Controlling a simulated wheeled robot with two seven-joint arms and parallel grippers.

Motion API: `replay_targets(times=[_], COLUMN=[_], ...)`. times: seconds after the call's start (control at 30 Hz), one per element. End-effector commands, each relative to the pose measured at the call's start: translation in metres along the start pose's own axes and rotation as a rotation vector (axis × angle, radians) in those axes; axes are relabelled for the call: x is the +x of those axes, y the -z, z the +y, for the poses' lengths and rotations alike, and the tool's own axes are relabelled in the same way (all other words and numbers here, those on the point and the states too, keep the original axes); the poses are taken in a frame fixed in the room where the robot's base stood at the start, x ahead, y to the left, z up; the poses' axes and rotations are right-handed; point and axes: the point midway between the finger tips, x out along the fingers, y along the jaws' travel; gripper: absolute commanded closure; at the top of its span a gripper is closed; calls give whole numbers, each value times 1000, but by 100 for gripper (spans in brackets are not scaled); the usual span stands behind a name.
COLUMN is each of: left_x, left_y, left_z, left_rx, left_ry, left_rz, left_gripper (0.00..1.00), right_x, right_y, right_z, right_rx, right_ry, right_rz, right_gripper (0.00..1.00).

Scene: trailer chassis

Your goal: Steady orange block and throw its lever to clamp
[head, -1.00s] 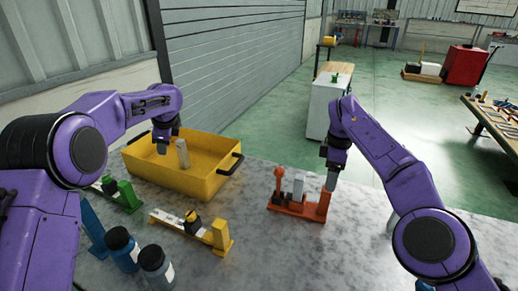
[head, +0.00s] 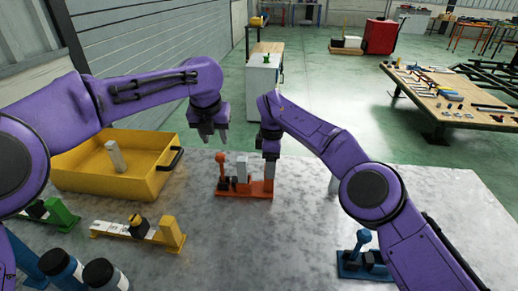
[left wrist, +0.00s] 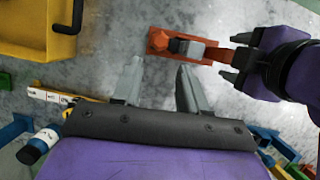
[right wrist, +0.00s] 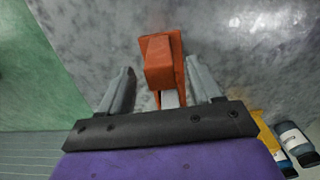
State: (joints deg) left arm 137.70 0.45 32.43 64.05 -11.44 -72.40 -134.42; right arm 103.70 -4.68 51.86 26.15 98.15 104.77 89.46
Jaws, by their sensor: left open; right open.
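The orange block (head: 244,190) stands on the grey table, with a base, an upright orange lever (head: 221,168) with a round knob at its left, and a tall post at its right end. A pale grey piece (head: 241,169) stands upright in its middle. My right gripper (head: 270,172) is open at the right post; in the right wrist view its fingers lie either side of the orange post (right wrist: 160,62).
A yellow bin (head: 110,180) holding a grey piece (head: 115,156) is at the left. A yellow block (head: 140,233), a green block (head: 50,213) and bottles (head: 105,275) are front left. A blue block (head: 363,262) is front right. Table between them is clear.

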Motion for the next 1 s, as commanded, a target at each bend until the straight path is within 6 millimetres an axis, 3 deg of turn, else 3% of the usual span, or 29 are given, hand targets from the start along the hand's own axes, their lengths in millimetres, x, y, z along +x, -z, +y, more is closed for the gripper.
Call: replay_targets(times=[0.1, 0.3, 0.63, 0.83, 0.87, 0.9, 1.0], left_x=[0, 0, 0, 0, 0, 0, -2], left_y=[0, 0, 0, 0, 0, 0, 0], left_z=[0, 1, 1, 1, 1, 1, -8], left_rx=[-2, -3, -3, -4, -3, -3, 17], left_ry=[0, -1, -1, -1, -1, -1, -12], left_rz=[0, 0, 0, 0, 0, 0, -7], left_gripper=[57, 57, 57, 57, 57, 64, 96], right_x=[27, 53, 59, 58, 58, 58, 58], right_y=[0, 0, 0, 0, 0, 0, 0], right_z=[0, 0, 0, 0, 0, 0, 0], right_rx=[0, 1, 0, 0, 0, 0, 0], right_ry=[3, 0, -1, -1, -1, -1, -1], right_rz=[-1, -1, -1, 0, -1, -1, -1], right_gripper=[36, 36, 36, 100, 100, 100, 100])
